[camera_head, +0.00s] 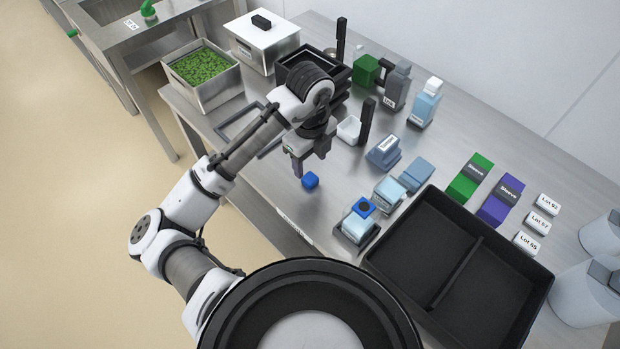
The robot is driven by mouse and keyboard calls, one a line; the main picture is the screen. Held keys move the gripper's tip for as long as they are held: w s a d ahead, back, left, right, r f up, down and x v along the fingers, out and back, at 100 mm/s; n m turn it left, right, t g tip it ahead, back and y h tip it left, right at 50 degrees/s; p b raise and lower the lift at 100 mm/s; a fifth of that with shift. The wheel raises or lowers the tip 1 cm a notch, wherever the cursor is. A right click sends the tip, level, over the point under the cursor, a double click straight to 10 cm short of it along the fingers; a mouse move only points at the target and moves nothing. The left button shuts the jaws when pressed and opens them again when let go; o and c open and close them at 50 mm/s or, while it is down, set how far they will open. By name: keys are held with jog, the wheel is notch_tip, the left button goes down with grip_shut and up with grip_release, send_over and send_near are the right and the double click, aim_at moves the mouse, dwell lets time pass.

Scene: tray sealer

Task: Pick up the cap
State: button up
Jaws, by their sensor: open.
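A small blue cap-like piece (311,181) lies alone on the steel table, near its front edge. I take it for the cap. My gripper (309,166) is open and points down just above and behind it. The fingers look empty, and the blue piece seems to lie apart from them. A second blue piece with a dark round opening (363,206) sits on a light-blue block nearer to me.
A black two-part tray (402,247) fills the table's near right. Labelled blue blocks (385,151) stand right of my gripper. A steel bin of green leaves (239,88) and a stack of black trays (342,73) stand behind. Bare table surrounds the cap.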

aim_at(309, 177)
jog(key=shift+a+f+p, duration=0.15)
jog(key=shift+f+p, duration=0.55)
jog(key=shift+f, duration=2.25)
jog(key=c, duration=1)
